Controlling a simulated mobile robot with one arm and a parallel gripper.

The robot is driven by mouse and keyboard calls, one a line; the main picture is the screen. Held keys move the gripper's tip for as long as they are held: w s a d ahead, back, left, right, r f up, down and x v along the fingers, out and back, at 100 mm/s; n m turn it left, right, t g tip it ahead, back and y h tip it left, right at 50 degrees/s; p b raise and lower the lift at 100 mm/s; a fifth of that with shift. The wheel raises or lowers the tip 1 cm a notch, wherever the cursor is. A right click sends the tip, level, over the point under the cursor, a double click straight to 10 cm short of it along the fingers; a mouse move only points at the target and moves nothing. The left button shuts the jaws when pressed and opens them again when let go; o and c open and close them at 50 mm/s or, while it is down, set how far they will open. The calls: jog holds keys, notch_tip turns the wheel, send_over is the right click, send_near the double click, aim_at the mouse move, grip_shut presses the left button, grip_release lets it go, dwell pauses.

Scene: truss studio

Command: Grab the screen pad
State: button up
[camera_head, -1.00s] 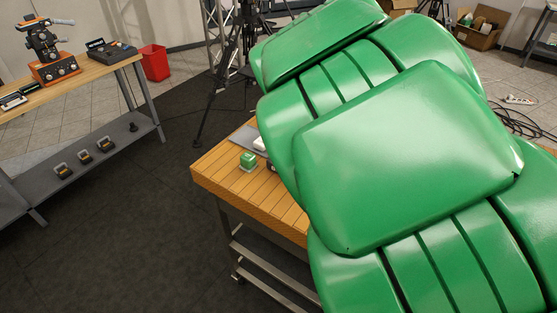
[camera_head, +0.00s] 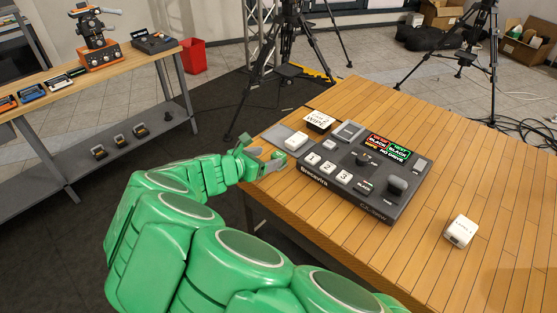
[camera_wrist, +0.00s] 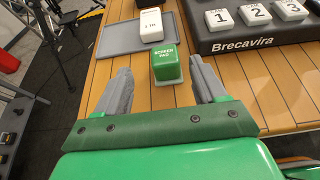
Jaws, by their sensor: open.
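The screen pad (camera_wrist: 167,68) is a small green block with white lettering on top. In the wrist view it stands on the wooden table between my gripper's two grey fingers, near their tips, with a gap visible on either side. My gripper (camera_wrist: 160,74) is open and empty. In the head view my gripper (camera_head: 262,160) is at the table's left corner, and the arm comes in from below. The pad is not clearly distinguishable there, with my green gripper over that spot.
A grey tray (camera_wrist: 112,35) with a white block (camera_wrist: 150,26) lies just beyond the pad. A black switcher console (camera_head: 325,190) stands to the right. Another white block (camera_head: 461,231) sits at the table's right. The table between console and that block is clear.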

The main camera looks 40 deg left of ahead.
aim_at(282, 154)
jog(key=shift+d+x, duration=0.15)
jog(key=shift+x, duration=1.75)
jog(key=shift+d+x, duration=0.15)
jog(key=shift+x, duration=1.75)
jog(key=shift+c, duration=0.4)
jog(key=c, duration=1)
